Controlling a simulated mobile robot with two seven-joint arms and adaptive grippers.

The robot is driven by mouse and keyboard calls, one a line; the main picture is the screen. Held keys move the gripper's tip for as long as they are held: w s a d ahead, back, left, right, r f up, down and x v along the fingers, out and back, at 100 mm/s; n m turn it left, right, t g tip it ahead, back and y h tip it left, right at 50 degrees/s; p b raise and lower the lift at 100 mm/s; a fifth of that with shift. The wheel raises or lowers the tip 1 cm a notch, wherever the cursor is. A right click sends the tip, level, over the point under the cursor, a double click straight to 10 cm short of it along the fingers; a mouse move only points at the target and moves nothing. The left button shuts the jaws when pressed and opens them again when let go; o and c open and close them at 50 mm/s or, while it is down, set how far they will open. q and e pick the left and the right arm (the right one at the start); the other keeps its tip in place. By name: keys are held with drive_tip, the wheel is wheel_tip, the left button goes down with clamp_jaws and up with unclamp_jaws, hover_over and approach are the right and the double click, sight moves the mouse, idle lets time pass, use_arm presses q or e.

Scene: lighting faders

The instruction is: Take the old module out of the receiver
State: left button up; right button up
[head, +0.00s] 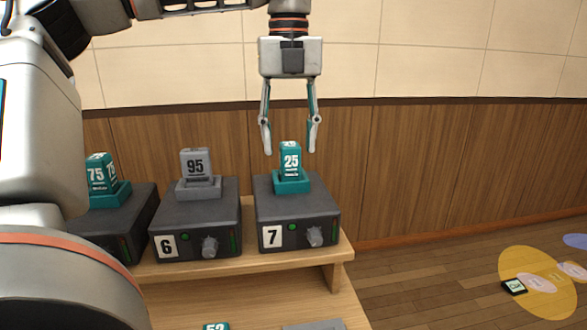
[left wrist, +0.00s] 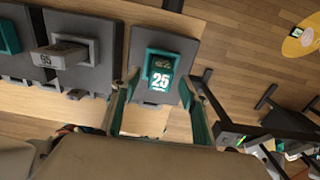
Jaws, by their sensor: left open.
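A dark grey receiver labelled 7 (head: 298,215) stands at the right end of the wooden shelf. A teal module marked 25 (head: 291,158) sits upright in its teal socket (head: 291,183). My left gripper (head: 290,147) is open and points down just above module 25, its fingers to either side of the module's top. The left wrist view shows the module (left wrist: 160,84) between and beyond the open fingers (left wrist: 160,88), apart from both. My right gripper is not seen.
A lower shelf (head: 260,305) holds a teal item marked 52 (head: 216,326). A yellow disc (head: 535,265) lies on the floor at right.

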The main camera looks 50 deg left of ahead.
sight(290, 166)
use_arm(q)
wheel_tip(290, 166, down, 4)
drive_tip(key=shift+w+r+b, duration=0.1)
drive_tip(key=shift+r+b, duration=0.05)
drive_tip(key=shift+b, duration=0.15)
drive_tip(key=shift+r, duration=0.1)
drive_tip(key=c, duration=1.2)
